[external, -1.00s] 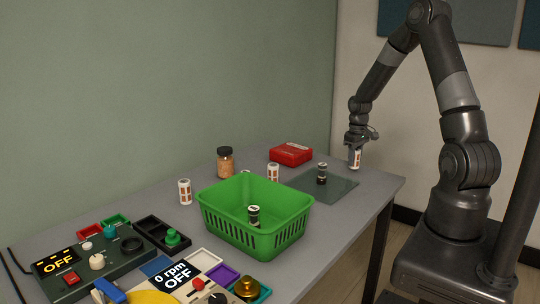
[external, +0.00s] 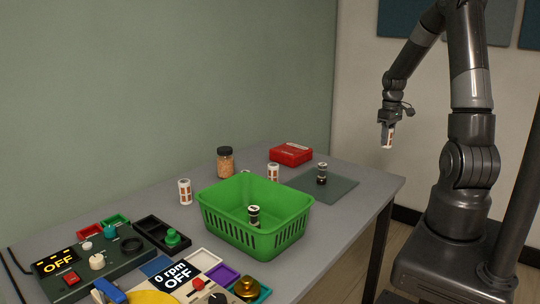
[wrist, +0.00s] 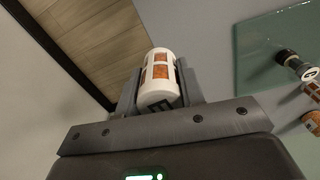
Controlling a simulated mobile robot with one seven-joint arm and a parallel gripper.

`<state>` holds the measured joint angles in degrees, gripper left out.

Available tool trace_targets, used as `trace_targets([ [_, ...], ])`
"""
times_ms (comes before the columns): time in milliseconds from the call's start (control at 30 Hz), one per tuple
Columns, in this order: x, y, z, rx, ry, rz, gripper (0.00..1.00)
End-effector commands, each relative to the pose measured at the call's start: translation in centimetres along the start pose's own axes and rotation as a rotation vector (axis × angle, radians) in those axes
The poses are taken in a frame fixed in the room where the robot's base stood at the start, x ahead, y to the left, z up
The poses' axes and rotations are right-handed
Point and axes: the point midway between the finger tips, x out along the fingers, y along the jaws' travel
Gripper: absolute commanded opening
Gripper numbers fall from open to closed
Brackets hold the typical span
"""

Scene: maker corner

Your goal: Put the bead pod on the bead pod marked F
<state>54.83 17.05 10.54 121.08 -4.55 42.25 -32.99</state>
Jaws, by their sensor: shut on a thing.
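My gripper (external: 388,121) is shut on a white bead pod (external: 387,136) with orange-brown windows. It holds the pod in the air past the right end of the table. In the wrist view the held pod (wrist: 160,78) sits between the fingers and shows part of a dark mark. Other white pods stand on the table, one at the left (external: 185,192) and one near the red case (external: 273,172). A dark pod with a white top (external: 322,173) stands on the glass mat, and a similar one (external: 254,215) is in the green basket. I cannot read an F on any.
The green basket (external: 230,224) stands mid-table. A jar of orange beads (external: 225,161) and a red case (external: 291,153) are at the back. The glass mat (external: 341,188) is mostly bare. Control panels and small trays fill the front left.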

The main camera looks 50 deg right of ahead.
Motion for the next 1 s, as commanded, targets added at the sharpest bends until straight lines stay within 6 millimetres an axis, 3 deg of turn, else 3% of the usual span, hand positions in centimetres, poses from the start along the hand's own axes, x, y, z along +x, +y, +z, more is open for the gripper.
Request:
trace_targets([
  [133, -0.4, -0.9, -2.9, -0.071, 0.002, 0.0, 0.12],
  [233, -0.9, -2.4, -6.5, -0.162, 0.003, -0.001, 0.12],
  [467, -2.4, -8.3, -15.6, -0.412, 0.004, -0.002, 0.12],
  [700, -3.8, -17.0, -23.6, -0.669, 0.005, -0.003, 0.12],
  [867, -4.8, -24.0, -27.8, -0.837, 0.005, -0.002, 0.12],
  [1000, -5.5, -30.9, -30.4, -0.984, 0.005, -0.002, 0.12],
])
